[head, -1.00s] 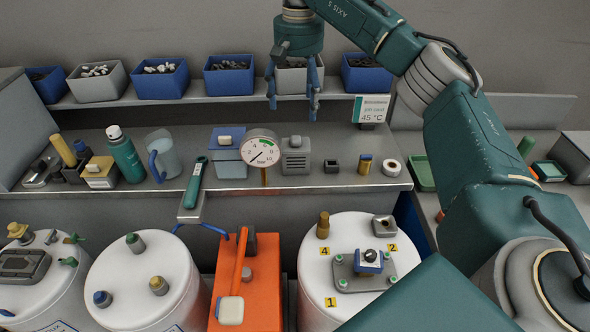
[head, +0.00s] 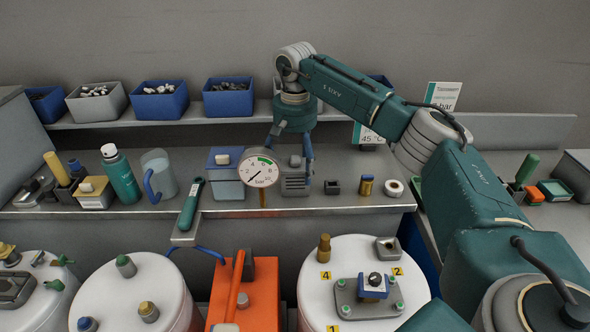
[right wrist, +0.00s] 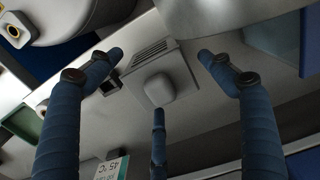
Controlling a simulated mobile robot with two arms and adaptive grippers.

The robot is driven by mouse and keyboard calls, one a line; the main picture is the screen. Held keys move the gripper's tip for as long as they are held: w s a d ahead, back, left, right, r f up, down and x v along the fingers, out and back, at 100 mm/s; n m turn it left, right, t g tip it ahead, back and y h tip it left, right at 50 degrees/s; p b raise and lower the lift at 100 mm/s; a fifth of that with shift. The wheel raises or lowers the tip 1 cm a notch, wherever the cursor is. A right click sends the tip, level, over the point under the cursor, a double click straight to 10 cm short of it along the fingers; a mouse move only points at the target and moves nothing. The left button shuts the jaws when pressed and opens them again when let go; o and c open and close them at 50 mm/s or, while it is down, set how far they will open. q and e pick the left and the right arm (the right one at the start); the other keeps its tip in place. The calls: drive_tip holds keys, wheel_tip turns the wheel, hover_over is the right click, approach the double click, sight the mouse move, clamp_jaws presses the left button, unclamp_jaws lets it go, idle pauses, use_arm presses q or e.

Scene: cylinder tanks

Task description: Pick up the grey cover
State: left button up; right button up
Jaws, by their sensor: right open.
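The grey cover (head: 295,181) is a small box with slots in its side and a rounded knob on top. It stands on the metal bench just right of the pressure gauge. In the right wrist view the cover (right wrist: 180,65) lies between the blue fingers, its knob facing the camera. My right gripper (head: 291,172) is open and points down above the cover, its fingers spread around it. In the right wrist view the fingers (right wrist: 158,80) show no contact that I can make out. My left gripper is not in view.
A shelf with bins (head: 160,100) runs behind.

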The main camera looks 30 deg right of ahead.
drive_tip(key=shift+d+f, duration=0.1)
drive_tip(key=shift+f, duration=1.15)
drive_tip(key=c, duration=1.3)
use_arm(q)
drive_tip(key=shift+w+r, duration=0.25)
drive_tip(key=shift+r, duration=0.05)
use_arm(e)
drive_tip(key=shift+c, duration=0.2)
drive_tip(key=shift+r, duration=0.1)
